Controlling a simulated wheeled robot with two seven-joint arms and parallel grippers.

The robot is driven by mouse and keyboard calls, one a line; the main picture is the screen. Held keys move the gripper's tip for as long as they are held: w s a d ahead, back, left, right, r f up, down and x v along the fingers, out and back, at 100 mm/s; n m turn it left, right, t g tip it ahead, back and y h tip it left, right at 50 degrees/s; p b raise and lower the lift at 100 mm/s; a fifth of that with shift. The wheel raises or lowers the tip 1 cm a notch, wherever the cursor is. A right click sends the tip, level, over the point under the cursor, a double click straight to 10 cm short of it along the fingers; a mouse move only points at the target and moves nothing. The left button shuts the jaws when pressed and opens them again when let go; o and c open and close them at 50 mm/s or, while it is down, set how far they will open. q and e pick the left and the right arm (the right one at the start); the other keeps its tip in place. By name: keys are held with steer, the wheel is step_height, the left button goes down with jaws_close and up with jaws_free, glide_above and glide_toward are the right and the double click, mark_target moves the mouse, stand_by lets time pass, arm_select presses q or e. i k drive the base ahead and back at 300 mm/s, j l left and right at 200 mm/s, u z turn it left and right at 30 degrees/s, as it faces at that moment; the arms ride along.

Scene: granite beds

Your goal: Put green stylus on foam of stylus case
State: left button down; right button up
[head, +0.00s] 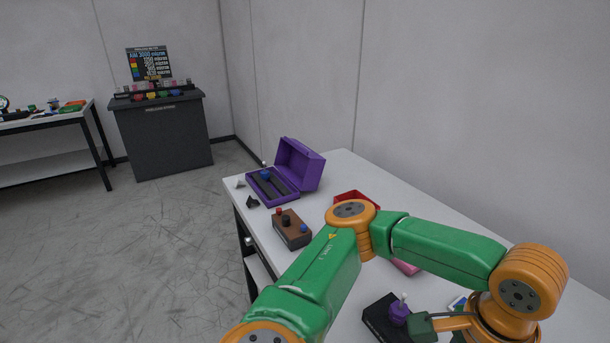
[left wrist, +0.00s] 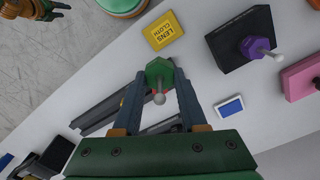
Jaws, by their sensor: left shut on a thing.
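The open purple stylus case (head: 304,166) stands toward the far end of the white table in the head view. Dark foam (head: 283,187) lines its base, and a blue stylus (head: 265,174) shows there. In the left wrist view my left gripper (left wrist: 159,88) is shut on the green stylus (left wrist: 158,72), a green hexagonal body with a pale tip toward the camera. The gripper is over the near part of the table, well away from the case. An orange and green part of mine, perhaps the right gripper (left wrist: 35,9), shows at the top left; its jaws are unclear.
A purple stylus (left wrist: 258,47) sits on a black block (left wrist: 240,36). A yellow lens cloth (left wrist: 164,31), a blue-white card (left wrist: 229,107), a pink block (left wrist: 301,77) and a grey rail (left wrist: 105,108) lie around the gripper. A brown button box (head: 291,229) and red tray (head: 352,197) stand near the case.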

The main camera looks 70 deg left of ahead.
mark_target(277, 193)
steer(key=j+u, duration=0.25)
steer(key=j, duration=1.5)
steer(key=j+u, duration=0.25)
steer(key=j, duration=1.5)
